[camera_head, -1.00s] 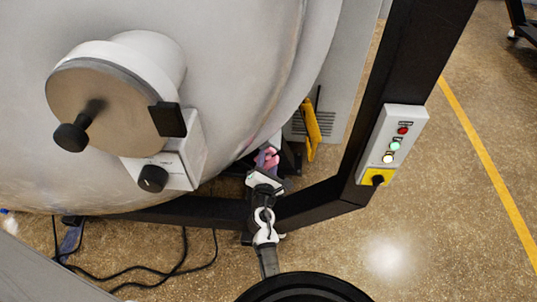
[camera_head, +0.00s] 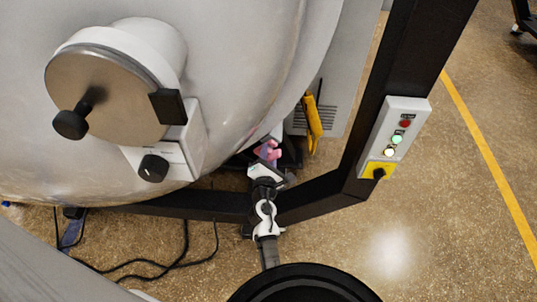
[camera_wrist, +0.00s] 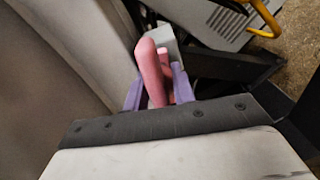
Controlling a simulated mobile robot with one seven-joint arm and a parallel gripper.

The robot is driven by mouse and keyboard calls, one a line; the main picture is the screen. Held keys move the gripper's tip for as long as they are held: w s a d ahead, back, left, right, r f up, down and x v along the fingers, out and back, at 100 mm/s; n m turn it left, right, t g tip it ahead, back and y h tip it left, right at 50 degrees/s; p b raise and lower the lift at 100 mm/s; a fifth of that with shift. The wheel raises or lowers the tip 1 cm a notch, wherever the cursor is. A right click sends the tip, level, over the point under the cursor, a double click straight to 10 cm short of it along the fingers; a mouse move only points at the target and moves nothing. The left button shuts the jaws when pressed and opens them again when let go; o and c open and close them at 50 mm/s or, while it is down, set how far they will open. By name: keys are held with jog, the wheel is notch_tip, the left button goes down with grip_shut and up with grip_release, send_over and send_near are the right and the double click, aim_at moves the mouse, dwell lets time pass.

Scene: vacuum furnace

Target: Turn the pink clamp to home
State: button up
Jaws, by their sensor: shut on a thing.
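The pink clamp (camera_head: 270,150) is low beside the rounded grey vessel, near the black frame. In the wrist view the pink clamp (camera_wrist: 152,72) stands up between the two purple fingers of my gripper (camera_wrist: 160,92). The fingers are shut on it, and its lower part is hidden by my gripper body. A light grey block (camera_wrist: 166,42) is right behind it. In the head view my gripper (camera_head: 266,160) is at the clamp, and my wrist covers part of it.
The large grey vessel (camera_head: 250,70) fills the left and centre. A black frame post (camera_head: 390,80) and lower beam (camera_head: 190,206) surround my arm. A yellow handle (camera_head: 313,122) hangs just right of the clamp. A button box (camera_head: 392,138) is on the post. Cables (camera_head: 170,262) lie on the floor.

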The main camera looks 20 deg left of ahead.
jog(key=m+b, duration=0.1)
jog(key=m, duration=0.3)
jog(key=shift+b, duration=0.3)
jog(key=shift+r+m+b, duration=0.15)
jog(key=shift+m+b, duration=1.35)
jog(key=shift+m, duration=1.6)
jog(key=shift+r+m+b, duration=0.1)
jog(key=shift+m+b, duration=1.4)
jog(key=shift+m, duration=1.6)
jog(key=o, duration=0.7)
jog(key=shift+s+f, duration=0.1)
